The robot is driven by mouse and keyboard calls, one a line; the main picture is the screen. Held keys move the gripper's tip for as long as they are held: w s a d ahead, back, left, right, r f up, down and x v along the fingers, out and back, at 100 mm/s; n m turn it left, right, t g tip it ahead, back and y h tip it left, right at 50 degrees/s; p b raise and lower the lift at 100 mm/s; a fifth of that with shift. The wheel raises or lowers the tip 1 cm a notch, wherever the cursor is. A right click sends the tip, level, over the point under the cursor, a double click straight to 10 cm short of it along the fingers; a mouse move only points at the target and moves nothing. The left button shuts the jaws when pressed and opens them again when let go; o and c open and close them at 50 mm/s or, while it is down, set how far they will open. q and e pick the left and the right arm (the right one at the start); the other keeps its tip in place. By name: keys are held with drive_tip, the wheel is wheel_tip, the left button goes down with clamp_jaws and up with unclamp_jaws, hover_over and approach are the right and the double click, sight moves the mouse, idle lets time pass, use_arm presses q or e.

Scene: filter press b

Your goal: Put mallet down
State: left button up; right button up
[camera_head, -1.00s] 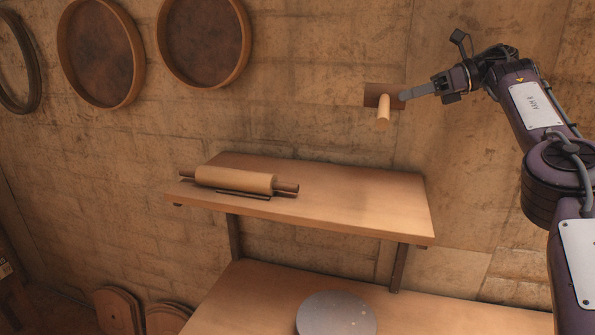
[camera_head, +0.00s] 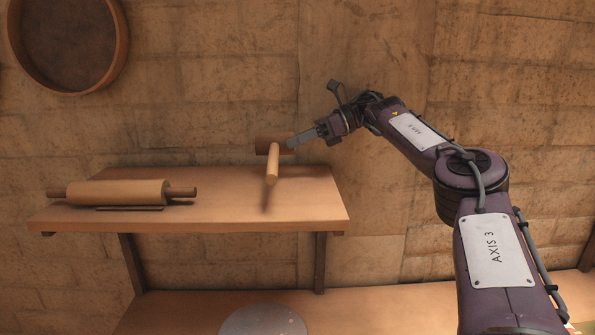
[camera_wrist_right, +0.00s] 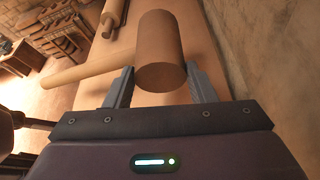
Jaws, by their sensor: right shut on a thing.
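The mallet (camera_head: 272,163) has a dark brown cylindrical head and a lighter wooden handle. My right gripper (camera_head: 291,143) is shut on the mallet at its head, just above the right part of the upper wooden shelf (camera_head: 230,213). The handle points toward the camera, and a shadow falls on the shelf below it. In the right wrist view the mallet head (camera_wrist_right: 160,60) sits between the two fingers (camera_wrist_right: 160,85), with the handle running off to the left. Whether the mallet touches the shelf is hard to tell. My left gripper is out of view.
A rolling pin (camera_head: 117,192) lies on the left part of the shelf. Free shelf surface lies between it and the mallet. A lower wooden surface (camera_head: 345,310) holds a grey disc (camera_head: 262,322). A round sieve (camera_head: 68,40) hangs on the brick wall behind.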

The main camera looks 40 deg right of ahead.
sight(298, 176)
drive_tip(key=shift+s+a+f, duration=0.1)
drive_tip(key=shift+s+f, duration=0.15)
drive_tip(key=shift+f, duration=0.2)
drive_tip(key=f, duration=0.3)
drive_tip(key=f+p, duration=0.1)
drive_tip(key=shift+w+f, duration=0.15)
drive_tip(key=shift+w, duration=0.1)
drive_tip(key=shift+s+f, duration=0.1)
drive_tip(key=shift+f, duration=0.1)
drive_tip(key=o, duration=1.3)
